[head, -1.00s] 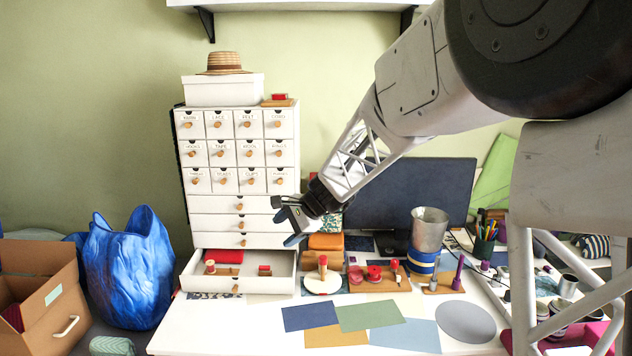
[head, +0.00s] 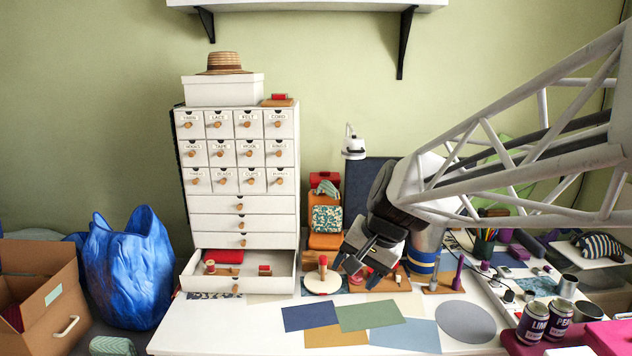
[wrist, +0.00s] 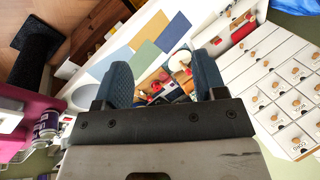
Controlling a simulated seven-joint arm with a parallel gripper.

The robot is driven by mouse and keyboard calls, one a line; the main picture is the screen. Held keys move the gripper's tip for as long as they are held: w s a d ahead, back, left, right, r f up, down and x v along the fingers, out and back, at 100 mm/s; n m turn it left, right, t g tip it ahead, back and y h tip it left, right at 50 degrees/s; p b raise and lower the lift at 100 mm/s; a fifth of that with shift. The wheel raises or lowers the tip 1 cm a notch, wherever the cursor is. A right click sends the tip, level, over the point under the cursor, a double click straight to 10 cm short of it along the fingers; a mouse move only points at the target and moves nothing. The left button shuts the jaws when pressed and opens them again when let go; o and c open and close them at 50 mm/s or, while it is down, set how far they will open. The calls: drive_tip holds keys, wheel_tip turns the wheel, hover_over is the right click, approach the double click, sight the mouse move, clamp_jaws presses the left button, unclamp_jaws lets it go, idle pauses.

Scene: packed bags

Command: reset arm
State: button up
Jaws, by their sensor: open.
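My gripper (head: 358,268) hangs over the back of the white desk (head: 200,325), in front of the dark monitor, pointing down and to the left. Its two blue-grey fingers are apart with nothing between them. In the wrist view, my gripper (wrist: 165,85) also shows open, with the desk top, coloured sheets and small sewing things beyond the fingers. My arm comes in from the right and hides part of the monitor and the metal bucket.
A white drawer cabinet (head: 240,210) stands left of the gripper, its bottom drawer (head: 255,285) pulled out. Coloured sheets (head: 370,316) lie flat on the desk. Spools stand behind them. Cans (head: 533,322) are at right. A blue bag (head: 127,270) and a cardboard box (head: 40,290) stand at left.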

drive_tip(key=s+d+f+n+h, duration=0.1)
drive_tip(key=s+d, duration=0.4)
drive_tip(key=s, duration=0.5)
drive_tip(key=s+d+f+n+h, duration=0.2)
drive_tip(key=s+d, duration=0.4)
drive_tip(key=s, duration=0.4)
drive_tip(key=shift+f+n+h, duration=0.15)
drive_tip(key=shift+n+h, duration=0.45)
drive_tip(key=shift+h, duration=0.1)
